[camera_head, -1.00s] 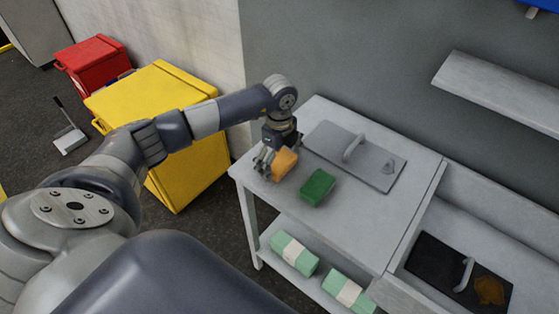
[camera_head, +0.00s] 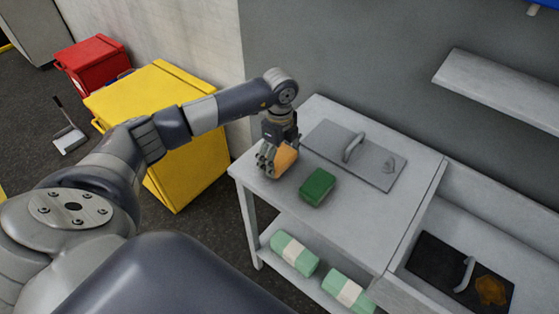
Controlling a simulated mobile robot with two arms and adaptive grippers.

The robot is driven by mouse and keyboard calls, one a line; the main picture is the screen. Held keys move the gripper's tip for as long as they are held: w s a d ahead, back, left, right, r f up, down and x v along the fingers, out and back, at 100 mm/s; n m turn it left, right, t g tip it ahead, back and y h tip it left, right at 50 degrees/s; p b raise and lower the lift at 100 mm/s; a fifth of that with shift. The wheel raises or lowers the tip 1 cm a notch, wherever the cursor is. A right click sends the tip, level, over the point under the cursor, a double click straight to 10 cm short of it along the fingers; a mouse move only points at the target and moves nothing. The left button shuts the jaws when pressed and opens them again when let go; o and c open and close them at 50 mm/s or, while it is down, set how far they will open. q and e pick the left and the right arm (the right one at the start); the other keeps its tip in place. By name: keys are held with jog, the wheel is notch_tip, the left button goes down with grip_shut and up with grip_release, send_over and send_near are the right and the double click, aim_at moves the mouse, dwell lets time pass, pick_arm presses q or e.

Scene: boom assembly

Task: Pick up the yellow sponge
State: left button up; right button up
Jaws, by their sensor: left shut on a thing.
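The yellow sponge (camera_head: 286,158), orange-yellow in this light, is at the left part of the grey table top (camera_head: 340,223). My left gripper (camera_head: 271,170) points down at it and is shut on it, with fingers covering its left side. Whether the sponge touches the table is hard to tell. A green sponge (camera_head: 317,187) lies on the table just right of and nearer than the gripper, apart from it. My right gripper is not in view.
A grey plate with a handle (camera_head: 353,150) lies behind the sponges. Green-and-white packs (camera_head: 294,253) lie on the lower shelf. A dark plate with a brown stain (camera_head: 490,291) is at right. A yellow bin (camera_head: 193,170) stands left, under my arm. A wall shelf (camera_head: 500,90) juts out at upper right.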

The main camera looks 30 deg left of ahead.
pick_arm(q)
jog(key=shift+s+d+r+b, duration=0.15)
jog(key=shift+r+b, duration=0.15)
jog(key=shift+r, duration=0.2)
jog(key=shift+s+r+b, duration=0.1)
jog(key=shift+r+b, duration=0.15)
jog(key=shift+r, duration=0.25)
jog(key=s+d+r+b, duration=0.1)
jog(key=s+d+b, duration=0.2)
jog(key=s+d, duration=0.6)
jog(key=s, duration=0.3)
jog(key=shift+s+r+b, duration=0.35)
jog(key=s+d+r+n, duration=0.1)
jog(key=d+r+n, duration=0.3)
jog(key=n, duration=1.4)
jog(key=shift+s+n, duration=0.35)
jog(key=shift+n, duration=0.05)
